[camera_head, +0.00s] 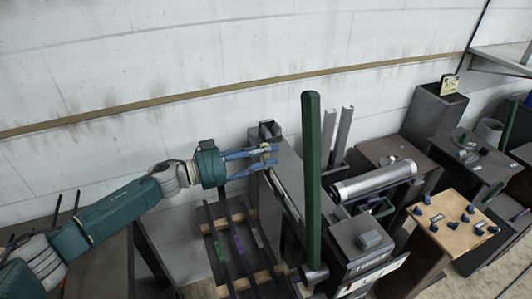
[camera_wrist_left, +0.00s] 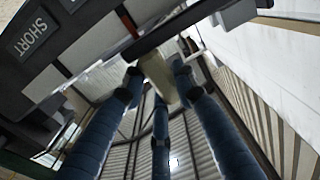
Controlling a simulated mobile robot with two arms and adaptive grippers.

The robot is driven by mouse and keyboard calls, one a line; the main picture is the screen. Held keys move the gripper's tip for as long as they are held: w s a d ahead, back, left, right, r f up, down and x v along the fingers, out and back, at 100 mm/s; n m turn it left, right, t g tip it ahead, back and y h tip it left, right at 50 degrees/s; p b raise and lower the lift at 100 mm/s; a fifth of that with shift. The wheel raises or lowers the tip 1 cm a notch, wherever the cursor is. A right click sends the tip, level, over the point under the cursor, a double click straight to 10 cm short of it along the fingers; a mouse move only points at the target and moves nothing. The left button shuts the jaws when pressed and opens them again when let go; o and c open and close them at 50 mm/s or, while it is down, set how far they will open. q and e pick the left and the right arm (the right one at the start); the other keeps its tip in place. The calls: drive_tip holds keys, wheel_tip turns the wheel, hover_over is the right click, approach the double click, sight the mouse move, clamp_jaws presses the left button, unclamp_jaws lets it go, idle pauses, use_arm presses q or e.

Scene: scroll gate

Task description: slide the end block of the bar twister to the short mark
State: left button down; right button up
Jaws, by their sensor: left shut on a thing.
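The bar twister (camera_head: 287,172) is a long dark grey bench machine in the middle of the head view. My left gripper (camera_head: 270,156) reaches its far end from the left. In the left wrist view, the blue fingers (camera_wrist_left: 158,75) are shut on a small beige block (camera_wrist_left: 160,85), which looks like the end block or its handle. The block sits just under a dark rail edge. A white "SHORT" mark (camera_wrist_left: 30,38) is on the dark face at the upper left, apart from the block. The fingers hide part of the block. My right gripper is not in view.
A slatted rack (camera_head: 206,217) with dark bars stands below my left gripper. A metal roller (camera_head: 375,183) and a wooden board with blue knobs (camera_head: 452,222) are at the right. The white wall is close behind.

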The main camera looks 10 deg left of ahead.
use_arm(q)
drive_tip(key=s+d+p, duration=0.1)
drive_tip(key=s+d, duration=0.1)
drive_tip(key=s+d+p, duration=0.1)
drive_tip(key=s+p, duration=0.1)
drive_tip(key=s, duration=0.1)
drive_tip(key=s+d+p, duration=0.2)
drive_tip(key=s, duration=0.1)
drive_tip(key=shift+s+d, duration=0.15)
drive_tip(key=shift+d, duration=0.15)
drive_tip(key=c, duration=1.6)
unclamp_jaws()
drive_tip(key=shift+a, duration=0.1)
drive_tip(key=v, duration=1.2)
